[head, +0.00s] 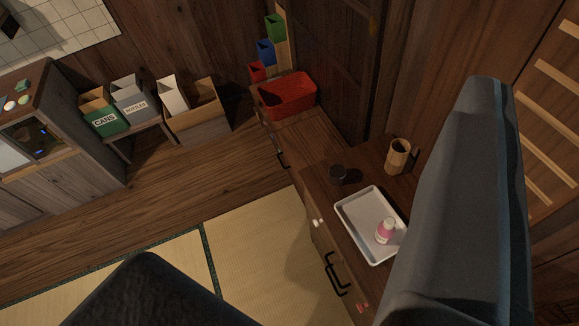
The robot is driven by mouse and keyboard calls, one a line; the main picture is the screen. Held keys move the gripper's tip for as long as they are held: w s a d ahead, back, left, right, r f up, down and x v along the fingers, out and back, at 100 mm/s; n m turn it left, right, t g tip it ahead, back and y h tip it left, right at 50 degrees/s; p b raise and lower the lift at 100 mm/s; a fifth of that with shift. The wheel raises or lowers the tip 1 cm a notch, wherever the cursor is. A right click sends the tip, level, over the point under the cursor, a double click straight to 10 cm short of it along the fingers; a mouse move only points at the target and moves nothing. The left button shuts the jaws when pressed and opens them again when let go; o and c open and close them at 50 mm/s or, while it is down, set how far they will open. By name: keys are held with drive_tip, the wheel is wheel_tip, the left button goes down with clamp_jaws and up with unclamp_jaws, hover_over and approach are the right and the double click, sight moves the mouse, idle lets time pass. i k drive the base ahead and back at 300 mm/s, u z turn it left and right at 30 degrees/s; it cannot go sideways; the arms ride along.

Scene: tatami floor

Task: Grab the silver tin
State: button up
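I see no clearly silver tin. A small, dark, round, low thing (338,173) stands on the wooden cabinet top, between the white tray and the wooden mug; I cannot tell if it is a tin. My gripper (320,168) is open, with two dark fingers wide apart, one at the bottom left and a larger one at the right. Nothing shows held between them. The right finger hides part of the cabinet top and the tray's right edge.
A white tray (352,222) holds a pink bottle with a white cap (385,232). A wooden mug (397,158) stands behind it. A red bin (288,97) sits farther back. Boxes, including a green CANS box (103,118), line the back wall. The tatami floor (262,255) is clear.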

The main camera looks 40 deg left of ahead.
sight(338, 172)
drive_tip(key=u, duration=0.45)
drive_tip(key=k, duration=0.5)
drive_tip(key=u, duration=1.45)
drive_tip(key=i, duration=2.7)
drive_tip(key=z, duration=0.7)
